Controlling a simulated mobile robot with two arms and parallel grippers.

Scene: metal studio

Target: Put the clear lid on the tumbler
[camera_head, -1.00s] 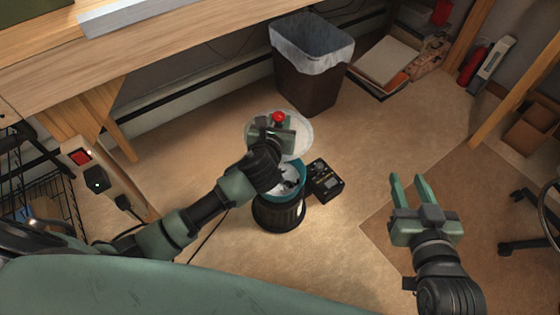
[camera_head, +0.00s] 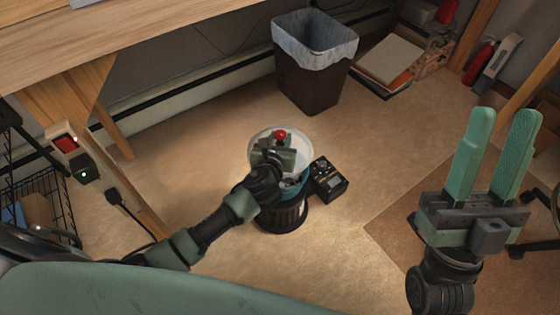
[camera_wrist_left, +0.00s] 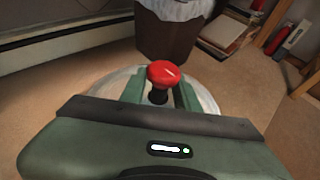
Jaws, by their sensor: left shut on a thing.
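The clear lid (camera_head: 256,146) is a see-through dome with a red knob (camera_head: 281,134). My left gripper (camera_head: 277,150) is shut on the lid at its knob; the knob stands between the fingers in the left wrist view (camera_wrist_left: 162,73). The tumbler has a blue bowl (camera_head: 302,188) on a dark ribbed base (camera_head: 283,218) and stands on the floor. The lid is over the bowl's far part in the head view; my arm hides much of the rim, so I cannot tell whether they touch. My right gripper (camera_head: 503,120) is open and empty, off to the right.
A small black box with dials (camera_head: 328,180) stands close against the tumbler's right side. A lined waste bin (camera_head: 311,80) is behind. A wooden bench (camera_head: 150,45) runs along the back left. A wire basket (camera_head: 45,205) is at the left.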

